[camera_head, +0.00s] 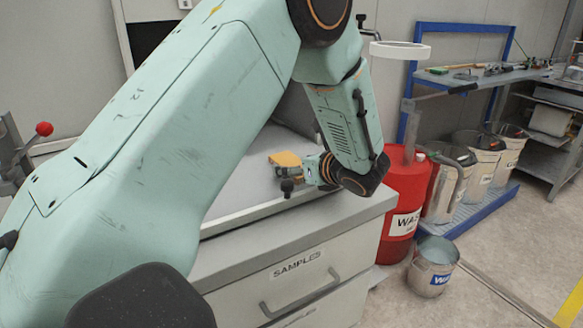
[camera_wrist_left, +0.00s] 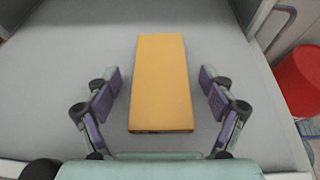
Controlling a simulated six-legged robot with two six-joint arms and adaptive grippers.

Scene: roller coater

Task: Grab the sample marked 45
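An orange-yellow rectangular block (camera_wrist_left: 160,80) lies between the fingers of my left gripper (camera_wrist_left: 160,95) in the left wrist view. The fingers stand apart, with a gap on each side of the block. No number is legible on the block's visible face. In the head view, the left gripper (camera_head: 290,180) is over the grey top of the sample cabinet, with the orange block (camera_head: 285,159) showing beside it. The cabinet drawer carries a "SAMPLES" label (camera_head: 297,265). My right gripper is not in view.
A red waste drum (camera_head: 402,205) stands right of the cabinet, with a small metal bucket (camera_head: 433,268) on the floor in front of it. Several metal bins (camera_head: 478,160) stand on a blue pallet behind. A workbench (camera_head: 470,76) runs along the back right.

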